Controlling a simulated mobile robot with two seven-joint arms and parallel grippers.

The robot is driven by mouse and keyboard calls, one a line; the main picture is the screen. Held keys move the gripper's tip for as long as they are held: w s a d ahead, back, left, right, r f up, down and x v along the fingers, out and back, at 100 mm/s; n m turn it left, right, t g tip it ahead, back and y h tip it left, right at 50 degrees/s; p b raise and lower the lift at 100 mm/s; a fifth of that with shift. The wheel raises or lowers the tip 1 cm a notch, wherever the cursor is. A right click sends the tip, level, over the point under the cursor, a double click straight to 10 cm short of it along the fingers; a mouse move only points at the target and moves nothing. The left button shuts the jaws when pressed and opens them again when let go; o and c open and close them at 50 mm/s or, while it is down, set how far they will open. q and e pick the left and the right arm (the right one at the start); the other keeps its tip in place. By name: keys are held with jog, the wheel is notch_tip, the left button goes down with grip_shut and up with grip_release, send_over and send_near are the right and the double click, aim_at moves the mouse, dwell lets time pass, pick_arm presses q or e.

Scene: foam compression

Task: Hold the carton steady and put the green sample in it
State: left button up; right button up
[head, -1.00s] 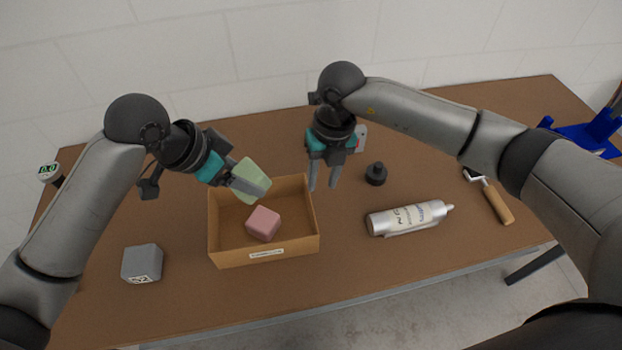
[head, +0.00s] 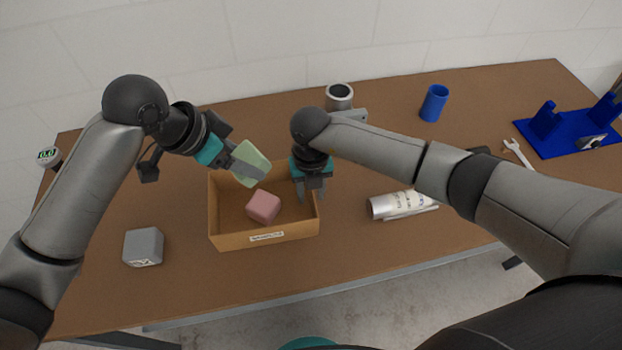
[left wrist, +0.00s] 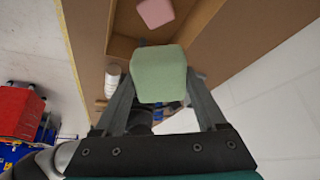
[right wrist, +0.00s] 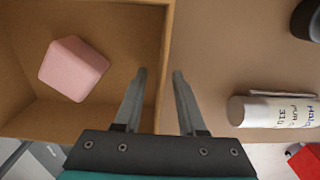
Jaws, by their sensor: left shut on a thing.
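The open brown carton (head: 225,238) stands on the table with a pink block (head: 263,207) inside. My left gripper (head: 246,172) is shut on the green sample (head: 254,158), holding it tilted above the carton's back left part. In the left wrist view the green sample (left wrist: 158,74) sits between the two fingers. My right gripper (head: 309,194) is at the carton's right wall. In the right wrist view its fingers (right wrist: 159,85) are apart, one on each side of that wall (right wrist: 165,60), with gaps showing. Whether the fingertips reach below the rim is unclear.
A grey cube (head: 143,246) lies left of the carton. A silver canister (head: 395,205) lies to the right. A blue cup (head: 434,103), a wrench (head: 518,152) and a blue stand (head: 565,135) are farther right. The table in front of the carton is clear.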

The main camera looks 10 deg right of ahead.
jog(key=shift+f, duration=0.75)
grip_shut()
dwell(1.0)
